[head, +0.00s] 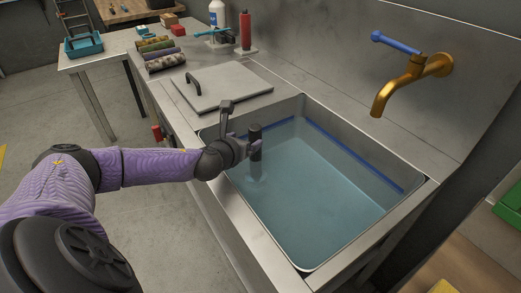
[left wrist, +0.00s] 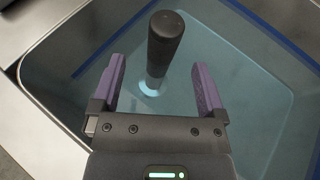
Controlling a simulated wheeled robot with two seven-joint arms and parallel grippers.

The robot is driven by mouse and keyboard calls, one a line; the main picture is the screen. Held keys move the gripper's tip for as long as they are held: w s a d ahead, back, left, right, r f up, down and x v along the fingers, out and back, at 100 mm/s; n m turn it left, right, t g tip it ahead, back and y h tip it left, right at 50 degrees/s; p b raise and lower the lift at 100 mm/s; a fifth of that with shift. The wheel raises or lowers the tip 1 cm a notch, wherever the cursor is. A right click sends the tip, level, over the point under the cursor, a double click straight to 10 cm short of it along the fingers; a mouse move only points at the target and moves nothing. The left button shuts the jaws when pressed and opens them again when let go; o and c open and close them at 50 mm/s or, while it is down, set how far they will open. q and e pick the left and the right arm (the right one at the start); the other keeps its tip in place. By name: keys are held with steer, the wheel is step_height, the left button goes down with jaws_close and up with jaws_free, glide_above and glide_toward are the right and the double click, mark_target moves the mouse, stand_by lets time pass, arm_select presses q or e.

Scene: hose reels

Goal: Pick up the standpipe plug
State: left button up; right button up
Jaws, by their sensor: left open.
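The standpipe plug is an upright pipe with a black top (head: 255,140), standing in the water of the sink basin (head: 306,262). Its lower part is pale and under water. In the left wrist view the plug (left wrist: 165,40) rises between and just beyond my two purple fingers. My left gripper (head: 251,148) is open, with a finger on each side of the plug in the picture; I cannot tell whether either finger touches it. The foot of the plug is blurred by the water. My right gripper is not in view.
A brass tap (head: 400,82) with a blue lever overhangs the basin's far side. A grey lid with a black handle (head: 222,88) lies on the counter left of the basin.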

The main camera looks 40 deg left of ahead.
mark_target(252, 137)
arm_select(q)
steer(key=b+x, duration=0.1)
steer(key=x, duration=0.1)
steer(key=b+x, duration=0.1)
steer(key=x, duration=0.1)
steer(key=b+x, duration=0.1)
steer(key=x, duration=0.1)
steer(key=shift+d+f, duration=0.2)
steer(key=shift+d, duration=0.05)
steer(key=shift+w+a, duration=0.1)
steer(key=shift+w, duration=0.2)
steer(key=shift+r, duration=0.15)
steer(key=c, duration=1.1)
jaws_close()
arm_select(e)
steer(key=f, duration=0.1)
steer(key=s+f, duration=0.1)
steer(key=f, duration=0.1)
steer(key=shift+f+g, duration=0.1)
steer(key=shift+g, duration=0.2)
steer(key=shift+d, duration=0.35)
